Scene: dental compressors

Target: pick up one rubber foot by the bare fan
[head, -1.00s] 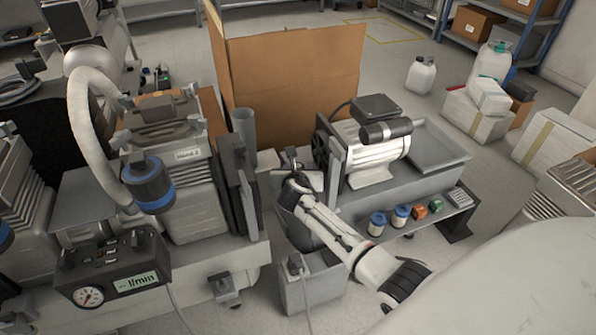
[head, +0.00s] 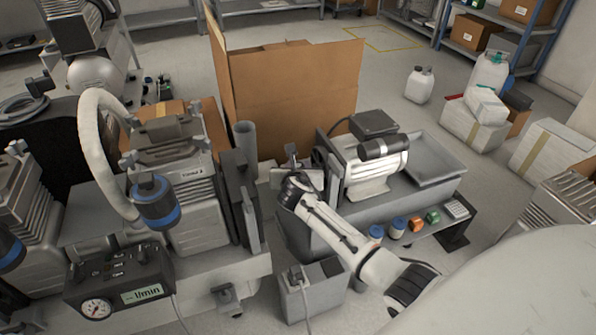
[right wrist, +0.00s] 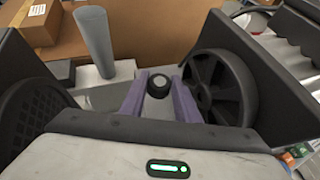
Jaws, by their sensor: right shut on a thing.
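My right gripper (right wrist: 158,92) has two purple fingers, shut on a small round black rubber foot (right wrist: 158,84) in the right wrist view. The foot sits between the fingertips. The bare fan (right wrist: 222,88), a black spoked wheel, is close to the right of the fingers. In the head view my right gripper (head: 291,158) is beside the left end of the pale motor unit (head: 372,170); the foot is too small to make out there. My left gripper is not in view.
An open cardboard box (head: 290,95) stands behind the gripper. A grey upright tube (head: 245,142) and the large compressor (head: 190,200) are to the left. Small jars (head: 397,228) stand on a low shelf at the right.

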